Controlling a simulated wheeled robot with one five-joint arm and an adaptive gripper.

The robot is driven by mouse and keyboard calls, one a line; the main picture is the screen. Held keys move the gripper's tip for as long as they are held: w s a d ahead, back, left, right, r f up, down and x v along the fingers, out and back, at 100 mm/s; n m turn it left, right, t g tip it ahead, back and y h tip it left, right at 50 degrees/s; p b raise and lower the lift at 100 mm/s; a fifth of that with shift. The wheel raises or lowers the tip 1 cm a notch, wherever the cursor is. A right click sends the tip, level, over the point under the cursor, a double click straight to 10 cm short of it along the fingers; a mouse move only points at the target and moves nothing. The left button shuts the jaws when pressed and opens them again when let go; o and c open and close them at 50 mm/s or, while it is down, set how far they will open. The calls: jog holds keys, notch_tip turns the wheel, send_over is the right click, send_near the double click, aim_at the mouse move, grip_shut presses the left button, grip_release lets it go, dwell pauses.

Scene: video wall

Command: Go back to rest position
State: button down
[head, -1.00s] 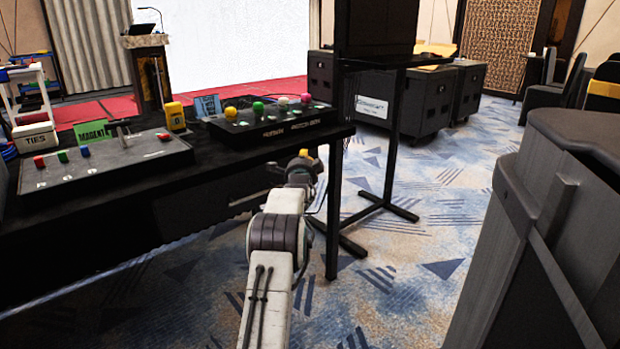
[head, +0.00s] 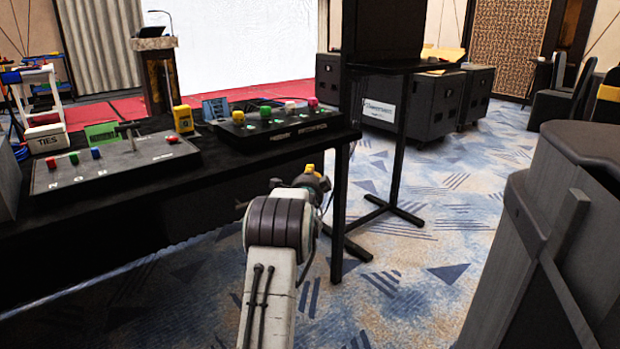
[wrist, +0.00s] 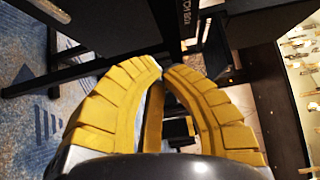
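My gripper (head: 309,170) is beside the near right end of the black table (head: 225,160), at the end of my folded white arm. Only part of it shows in the head view, with a small yellow patch at its top. In the wrist view, the two ribbed yellow fingers of my gripper (wrist: 161,68) curve together and their tips meet or nearly meet. I see nothing held between them.
On the table are a sloped control panel (head: 125,168), a button box (head: 270,126) and a yellow device (head: 182,118). A black stand (head: 400,130) is just beyond the table. A dark cabinet (head: 575,200) fills the right. Patterned carpet (head: 415,270) is open between them.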

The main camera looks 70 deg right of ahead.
jog(key=shift+s+a, duration=0.15)
jog(key=shift+a, duration=0.65)
jog(key=shift+s+a, duration=0.15)
jog(key=shift+a, duration=0.6)
